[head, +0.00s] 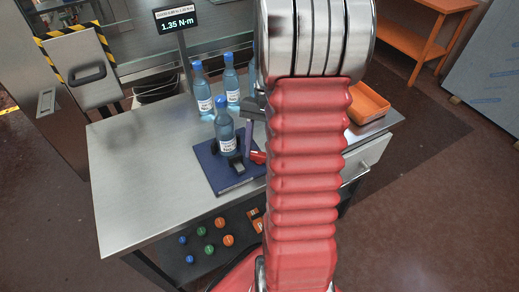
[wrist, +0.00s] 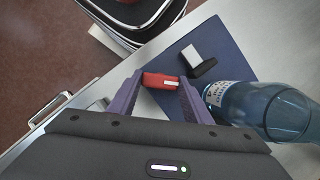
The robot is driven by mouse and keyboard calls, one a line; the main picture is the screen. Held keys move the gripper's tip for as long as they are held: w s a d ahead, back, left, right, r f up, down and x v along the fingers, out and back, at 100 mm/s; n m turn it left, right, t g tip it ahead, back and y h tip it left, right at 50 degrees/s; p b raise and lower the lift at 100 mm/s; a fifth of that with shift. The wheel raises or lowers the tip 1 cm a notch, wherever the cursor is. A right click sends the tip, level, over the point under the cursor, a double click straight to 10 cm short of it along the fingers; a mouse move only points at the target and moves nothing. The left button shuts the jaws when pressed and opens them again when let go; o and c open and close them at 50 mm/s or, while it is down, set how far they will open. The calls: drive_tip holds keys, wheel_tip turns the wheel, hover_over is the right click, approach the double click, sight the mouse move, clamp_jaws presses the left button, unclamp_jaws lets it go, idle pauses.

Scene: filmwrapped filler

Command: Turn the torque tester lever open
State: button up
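The torque tester is a dark blue plate (head: 231,185) on the steel table, with a blue water bottle (head: 226,135) standing upright on it. The plate (wrist: 222,47) and bottle (wrist: 262,110) also show in the wrist view. The red lever (head: 258,157) is at the plate's right side, partly hidden by my arm. In the wrist view the red lever (wrist: 160,81) lies between the tips of my gripper (wrist: 160,78). Its purple fingers stand apart, one at each side of the lever; I cannot tell whether they touch it. The bottle is close beside the right finger.
Two more bottles (head: 204,87) (head: 232,78) stand behind the tester. A display (head: 177,22) reads 1.35 N·m. An orange tray (head: 368,103) sits right of my arm. Coloured caps (head: 210,249) lie below the table's front edge. The table's left part (head: 140,165) is clear.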

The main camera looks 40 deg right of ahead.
drive_tip(key=o, duration=0.5)
drive_tip(key=shift+w, duration=0.1)
drive_tip(key=shift+c, duration=0.2)
drive_tip(key=shift+r, duration=0.1)
drive_tip(key=v, duration=0.8)
idle(0.4)
